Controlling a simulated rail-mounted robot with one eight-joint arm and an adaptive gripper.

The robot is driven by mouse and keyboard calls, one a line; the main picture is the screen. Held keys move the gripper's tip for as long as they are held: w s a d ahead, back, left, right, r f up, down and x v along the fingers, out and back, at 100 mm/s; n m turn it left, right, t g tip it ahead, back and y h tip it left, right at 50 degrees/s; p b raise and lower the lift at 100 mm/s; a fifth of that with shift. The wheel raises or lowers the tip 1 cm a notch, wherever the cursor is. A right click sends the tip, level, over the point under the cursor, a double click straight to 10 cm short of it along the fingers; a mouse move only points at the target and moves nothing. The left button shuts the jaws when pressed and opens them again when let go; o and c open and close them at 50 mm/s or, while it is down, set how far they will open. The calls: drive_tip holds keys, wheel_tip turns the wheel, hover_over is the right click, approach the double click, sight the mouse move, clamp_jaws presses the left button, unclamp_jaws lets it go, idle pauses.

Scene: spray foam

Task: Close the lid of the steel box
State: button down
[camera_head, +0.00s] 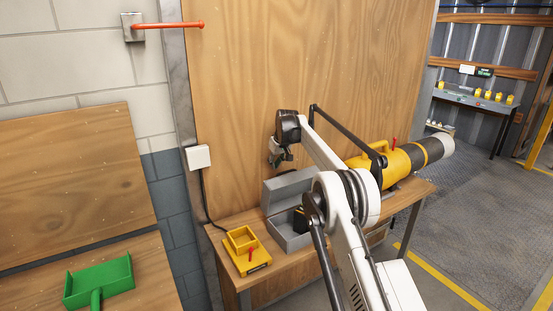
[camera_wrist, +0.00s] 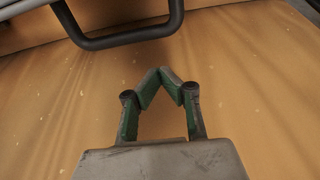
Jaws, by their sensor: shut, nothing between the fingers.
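The grey steel box (camera_head: 286,236) stands on a wooden bench in the head view, with its lid (camera_head: 287,188) raised upright at the back. A dark object with some yellow (camera_head: 299,219) shows inside it. My gripper (camera_head: 278,160) is above and behind the lid, close to the wooden wall panel, and apart from the box. In the wrist view my gripper (camera_wrist: 170,78) has its green-padded fingers shut with tips together and nothing between them. A dark handle-like bar (camera_wrist: 125,38) shows at the top of that view. My arm hides the right part of the box.
The bench (camera_head: 232,291) also bears a yellow tray (camera_head: 241,242) with a small red part, left of the box. A large yellow and black cylinder (camera_head: 405,160) lies to the right. The wooden panel (camera_head: 240,100) stands behind. A green dustpan-like scoop (camera_head: 98,281) is at lower left.

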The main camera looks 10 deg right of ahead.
drive_tip(key=shift+s+d+p, duration=0.1)
drive_tip(key=shift+s+d, duration=0.2)
drive_tip(key=shift+s, duration=0.3)
drive_tip(key=shift+s+d+p, duration=0.15)
drive_tip(key=shift+s+d, duration=0.1)
drive_tip(key=shift+s, duration=0.4)
drive_tip(key=shift+s+d+p, duration=0.1)
drive_tip(key=shift+s+d, duration=0.2)
drive_tip(key=shift+s, duration=0.3)
drive_tip(key=shift+s, duration=0.2)
